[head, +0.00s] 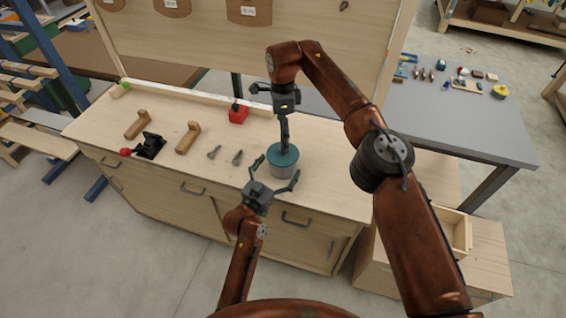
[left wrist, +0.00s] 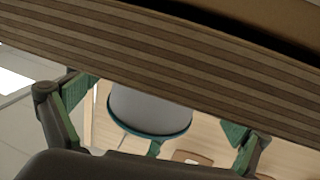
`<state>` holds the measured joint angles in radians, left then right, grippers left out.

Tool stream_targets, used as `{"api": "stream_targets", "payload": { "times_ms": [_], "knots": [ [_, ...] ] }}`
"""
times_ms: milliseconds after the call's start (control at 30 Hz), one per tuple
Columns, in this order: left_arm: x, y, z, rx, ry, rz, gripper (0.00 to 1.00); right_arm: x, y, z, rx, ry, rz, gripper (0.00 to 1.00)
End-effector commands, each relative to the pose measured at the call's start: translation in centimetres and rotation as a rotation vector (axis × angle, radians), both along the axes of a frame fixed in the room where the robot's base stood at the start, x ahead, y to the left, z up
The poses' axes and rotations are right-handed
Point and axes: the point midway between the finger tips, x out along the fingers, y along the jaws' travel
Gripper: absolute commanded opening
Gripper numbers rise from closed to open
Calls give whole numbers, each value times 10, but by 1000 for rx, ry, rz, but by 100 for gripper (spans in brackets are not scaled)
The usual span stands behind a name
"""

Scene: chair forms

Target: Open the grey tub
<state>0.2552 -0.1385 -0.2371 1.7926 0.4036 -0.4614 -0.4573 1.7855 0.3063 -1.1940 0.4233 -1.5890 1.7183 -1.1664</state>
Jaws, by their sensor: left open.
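The grey tub (head: 283,171) stands upright on the workbench near its front edge, with a teal lid (head: 283,155) on top. In the left wrist view the tub (left wrist: 150,108) and its teal rim lie between my left fingers. My left gripper (head: 276,172) is open, with one finger on each side of the tub; I cannot tell whether they touch it. My right gripper (head: 284,146) is above the tub, its dark fingers reaching down to the lid. Whether the right fingers are open or shut, and whether they touch the lid, is unclear.
On the workbench (head: 330,185) left of the tub lie two metal fittings (head: 226,156), two wooden brackets (head: 187,138), a black tool with a red knob (head: 148,147) and a red block (head: 238,114). A grey table (head: 455,120) with small items stands at the right.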

Motion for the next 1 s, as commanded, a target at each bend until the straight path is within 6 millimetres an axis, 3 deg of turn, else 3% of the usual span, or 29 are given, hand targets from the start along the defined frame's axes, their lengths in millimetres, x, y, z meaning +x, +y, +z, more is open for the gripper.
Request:
{"api": "stream_targets", "payload": {
  "times_ms": [200, 533, 1000],
  "knots": [
    [18, -11, 0, 0, 1, -1, 94, 0, -1, 0, 1, 0, -2, 97],
    [20, -12, -1, 0, 1, -1, 94, 0, -1, 0, 1, 0, -1, 97],
    [20, -11, -1, 0, 1, -1, 61, 0, -1, 0, 1, 0, -1, 97]
  ]
}}
